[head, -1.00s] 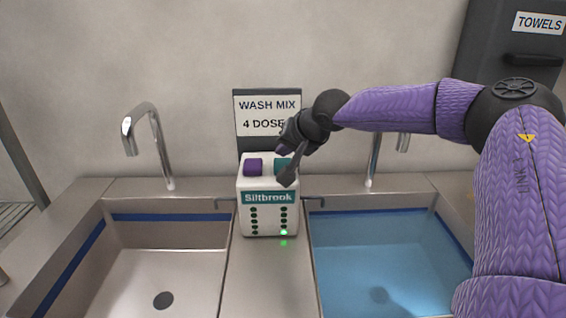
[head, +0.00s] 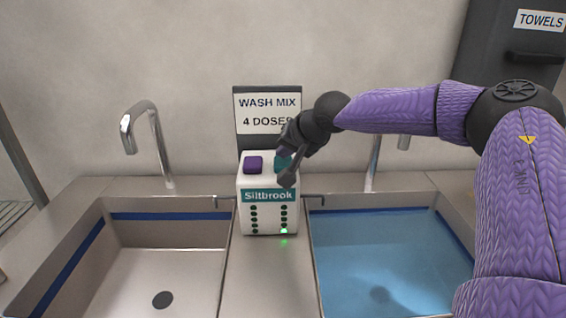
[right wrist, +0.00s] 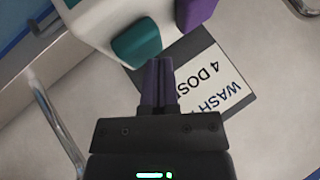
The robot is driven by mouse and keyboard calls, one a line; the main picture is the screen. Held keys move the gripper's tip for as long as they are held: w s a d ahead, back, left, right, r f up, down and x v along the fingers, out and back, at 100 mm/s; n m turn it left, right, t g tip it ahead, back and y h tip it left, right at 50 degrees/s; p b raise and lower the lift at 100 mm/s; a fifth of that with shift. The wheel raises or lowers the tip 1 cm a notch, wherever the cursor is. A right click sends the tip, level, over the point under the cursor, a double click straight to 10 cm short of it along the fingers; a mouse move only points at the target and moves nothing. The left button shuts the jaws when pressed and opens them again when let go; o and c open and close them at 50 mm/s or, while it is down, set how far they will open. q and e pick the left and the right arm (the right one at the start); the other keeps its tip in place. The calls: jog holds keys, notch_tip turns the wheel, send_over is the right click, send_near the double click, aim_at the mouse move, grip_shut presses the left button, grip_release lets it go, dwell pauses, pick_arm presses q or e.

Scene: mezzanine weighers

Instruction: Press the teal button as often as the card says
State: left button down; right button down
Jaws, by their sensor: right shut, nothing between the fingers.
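A white Siltbrook dispenser (head: 268,218) stands on the ledge between two sinks. On its top are a purple button (head: 253,165) at left and a teal button (head: 281,163) at right, partly hidden by my right gripper. The card (head: 267,104) behind reads "WASH MIX" and "4 DOSES", its last letter partly covered. My right gripper (head: 283,153) is shut and empty, its fingertips close above the teal button. In the right wrist view the fingertips (right wrist: 158,62) are beside the teal button (right wrist: 137,43); contact cannot be told. My left gripper is not in view.
One green light (head: 284,231) glows at the bottom of the dispenser's right column. The left sink (head: 130,285) is empty; the right sink (head: 380,260) holds blue water. Taps (head: 150,130) rise behind. A dark towel box (head: 510,70) hangs at upper right.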

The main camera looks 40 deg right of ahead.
aim_at(285, 162)
jog(key=shift+f+b, duration=0.45)
jog(key=shift+f, duration=0.05)
dwell(0.8)
jog(key=shift+r+p, duration=0.8)
jog(key=shift+r, duration=0.2)
notch_tip(285, 162, up, 5)
jog(key=p, duration=0.4)
jog(key=shift+r, duration=0.1)
dwell(2.2)
